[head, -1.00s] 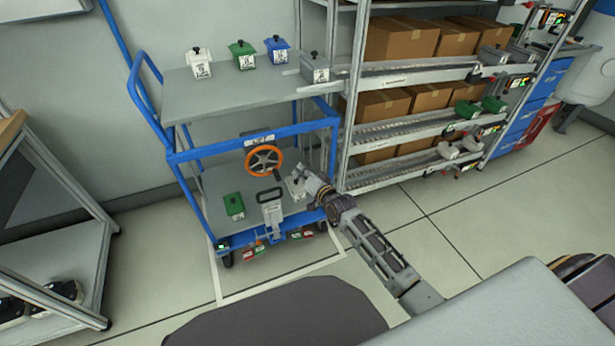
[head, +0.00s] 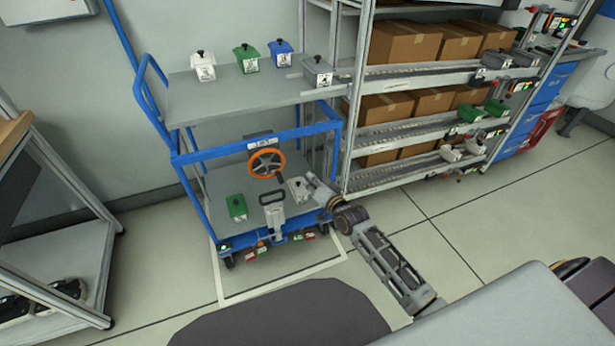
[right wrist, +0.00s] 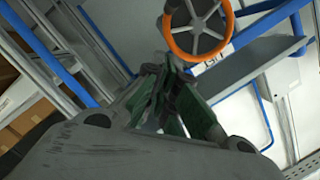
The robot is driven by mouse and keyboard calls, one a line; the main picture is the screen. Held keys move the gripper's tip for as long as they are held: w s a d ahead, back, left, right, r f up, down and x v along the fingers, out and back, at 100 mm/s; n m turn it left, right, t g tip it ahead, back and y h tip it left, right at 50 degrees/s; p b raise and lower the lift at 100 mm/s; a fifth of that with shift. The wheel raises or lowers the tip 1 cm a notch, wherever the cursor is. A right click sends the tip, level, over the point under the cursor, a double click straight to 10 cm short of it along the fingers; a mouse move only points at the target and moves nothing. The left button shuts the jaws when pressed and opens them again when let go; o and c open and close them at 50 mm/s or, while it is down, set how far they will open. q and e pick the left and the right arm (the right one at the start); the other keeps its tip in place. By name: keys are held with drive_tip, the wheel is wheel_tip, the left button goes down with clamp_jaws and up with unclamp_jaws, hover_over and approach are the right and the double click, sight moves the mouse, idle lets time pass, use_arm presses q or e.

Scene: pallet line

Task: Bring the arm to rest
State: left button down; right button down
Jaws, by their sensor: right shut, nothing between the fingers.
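My right arm (head: 385,262) reaches from the lower right towards the right side of the blue trolley (head: 252,150). My left gripper is not in view.
A rack (head: 405,120) with cartons adjoins on the right. Floor (head: 480,215) right of my arm is clear.

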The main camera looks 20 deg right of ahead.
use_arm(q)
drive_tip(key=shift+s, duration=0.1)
